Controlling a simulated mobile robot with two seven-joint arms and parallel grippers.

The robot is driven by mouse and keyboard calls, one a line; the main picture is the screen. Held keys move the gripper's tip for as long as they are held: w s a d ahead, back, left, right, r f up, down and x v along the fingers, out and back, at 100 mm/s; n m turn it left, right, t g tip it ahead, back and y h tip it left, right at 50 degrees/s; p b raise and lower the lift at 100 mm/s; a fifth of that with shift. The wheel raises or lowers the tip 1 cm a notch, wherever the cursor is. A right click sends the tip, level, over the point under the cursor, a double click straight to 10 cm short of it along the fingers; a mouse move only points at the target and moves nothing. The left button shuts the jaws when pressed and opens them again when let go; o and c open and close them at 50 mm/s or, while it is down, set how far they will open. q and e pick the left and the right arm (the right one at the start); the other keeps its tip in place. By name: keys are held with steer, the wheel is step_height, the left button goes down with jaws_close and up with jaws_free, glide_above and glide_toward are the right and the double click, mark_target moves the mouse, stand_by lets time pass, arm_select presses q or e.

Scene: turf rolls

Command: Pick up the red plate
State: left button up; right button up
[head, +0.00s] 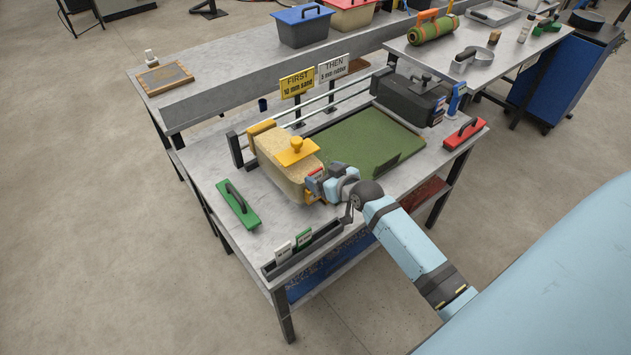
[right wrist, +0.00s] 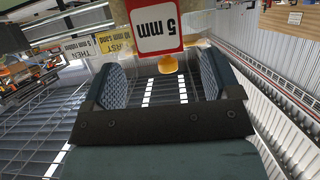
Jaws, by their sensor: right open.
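The red plate (right wrist: 183,38) bears a white "5 mm" label, upside down in the right wrist view. It is just past the tips of my right gripper (right wrist: 165,70), whose two fingers stand wide apart with nothing between them. In the head view a small red patch of the plate (head: 315,172) shows beside my right gripper (head: 318,182), in front of the sand-coloured box (head: 278,172) with a yellow knob. The gripper and the box hide much around it. I cannot tell whether plate and fingers touch. My left gripper is not in view.
A dark rack (head: 318,246) with a white and a green plate stands at the table's front edge. A green float (head: 239,205) lies left, a red float (head: 465,132) right. A green turf mat (head: 362,140) and a black box (head: 405,95) are behind. Signs (head: 297,83) stand at the back.

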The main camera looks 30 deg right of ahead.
steer(key=shift+x, duration=1.2)
steer(key=shift+s, duration=0.1)
steer(key=c, duration=1.2)
steer(key=shift+c, duration=0.2)
steer(key=shift+r, duration=0.1)
